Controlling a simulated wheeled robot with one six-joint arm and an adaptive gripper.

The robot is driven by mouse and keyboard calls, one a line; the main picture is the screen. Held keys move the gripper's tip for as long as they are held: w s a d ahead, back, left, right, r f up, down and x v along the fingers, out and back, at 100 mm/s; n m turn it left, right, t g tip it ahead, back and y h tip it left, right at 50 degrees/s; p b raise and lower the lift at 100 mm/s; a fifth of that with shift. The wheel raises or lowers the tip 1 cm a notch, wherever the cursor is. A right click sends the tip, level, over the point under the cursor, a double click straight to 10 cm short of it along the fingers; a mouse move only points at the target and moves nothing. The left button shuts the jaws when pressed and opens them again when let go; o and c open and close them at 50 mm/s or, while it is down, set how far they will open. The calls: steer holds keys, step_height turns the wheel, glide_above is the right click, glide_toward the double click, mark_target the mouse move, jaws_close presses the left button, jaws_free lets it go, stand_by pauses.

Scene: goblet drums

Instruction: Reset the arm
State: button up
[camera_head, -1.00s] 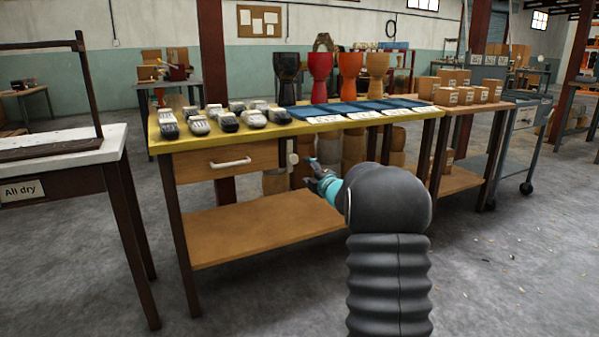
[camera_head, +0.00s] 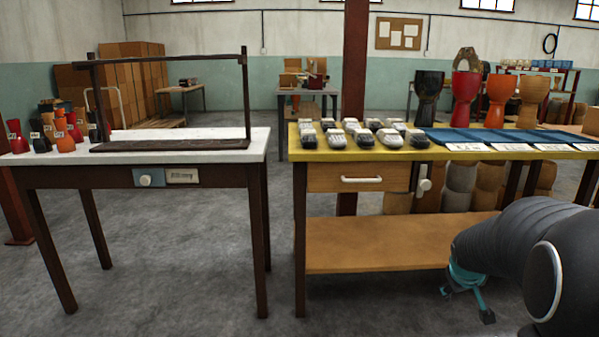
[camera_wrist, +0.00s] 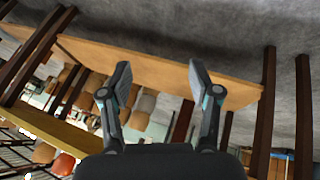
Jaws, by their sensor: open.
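My gripper (camera_head: 468,297) is low at the right of the head view, in front of the lower shelf of the yellow-topped table (camera_head: 300,141). It also shows in the wrist view (camera_wrist: 158,75), where its two fingers stand wide apart with nothing between them. The wrist view is turned over, with the floor at the top and the wooden shelf (camera_wrist: 165,72) behind the fingers. My arm covers the right end of that shelf in the head view.
A white-topped table (camera_head: 200,165) with small goblet drums (camera_head: 65,137) and a dark frame (camera_head: 247,95) stands at left. A narrow gap separates the tables. Large goblet drums (camera_head: 466,92), blue mats (camera_head: 500,135) and several small dark-and-white items (camera_head: 337,138) are on the yellow top. The front floor is clear.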

steer(key=s+a+r+y+p, duration=0.1)
steer(key=s+a+r+p, duration=0.1)
steer(key=s+a+r, duration=0.3)
steer(key=s+a+r+y+p, duration=0.1)
steer(key=s+a+r+p, duration=0.2)
steer(key=s+a, duration=0.7)
steer(key=s+a+r+m+y+p, duration=0.1)
steer(key=s+a+r+p, duration=0.1)
steer(key=s+a+r, duration=0.5)
steer(key=s+r, duration=0.1)
steer(key=s, duration=0.3)
steer(key=shift+a+y+p, duration=0.3)
steer(key=shift+y+p, duration=0.1)
